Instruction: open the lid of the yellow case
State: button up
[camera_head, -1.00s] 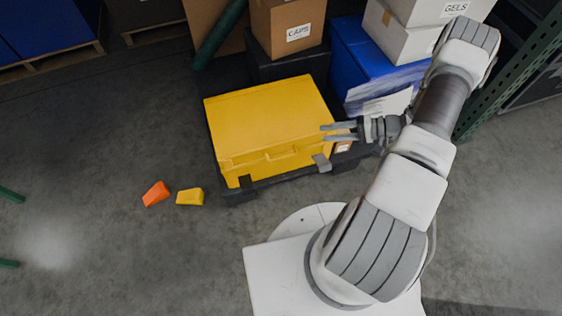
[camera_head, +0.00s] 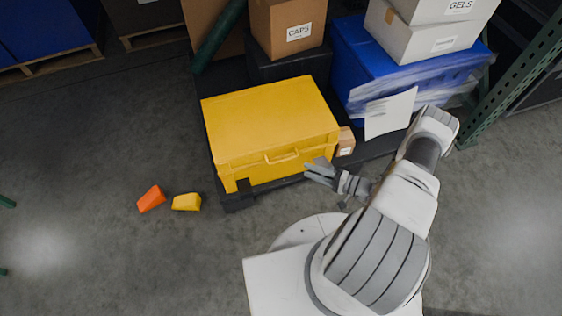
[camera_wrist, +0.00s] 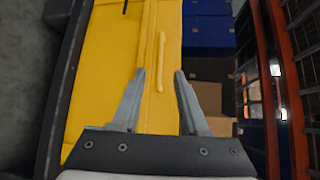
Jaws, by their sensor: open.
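The yellow case (camera_head: 265,118) lies on a dark pallet with its lid down. A yellow handle (camera_head: 283,157) is on its front side, and it also shows in the wrist view (camera_wrist: 160,62). My gripper (camera_head: 311,170) is open and empty at the front right of the case. In the wrist view its fingertips (camera_wrist: 160,73) lie either side of the handle's line; I cannot tell whether they touch the case. The front's right corner is partly hidden by the gripper.
A small cardboard box (camera_head: 345,141) sits right of the case. A blue tote (camera_head: 365,75) with loose strapping and a white sheet (camera_head: 390,113) stands behind right. Orange (camera_head: 151,199) and yellow (camera_head: 187,202) wedges lie on the floor.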

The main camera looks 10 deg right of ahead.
aim_at(281, 161)
jog(key=b+x, duration=0.2)
jog(key=x, duration=1)
jog(key=shift+s, duration=0.1)
grip_shut()
dwell(1.0)
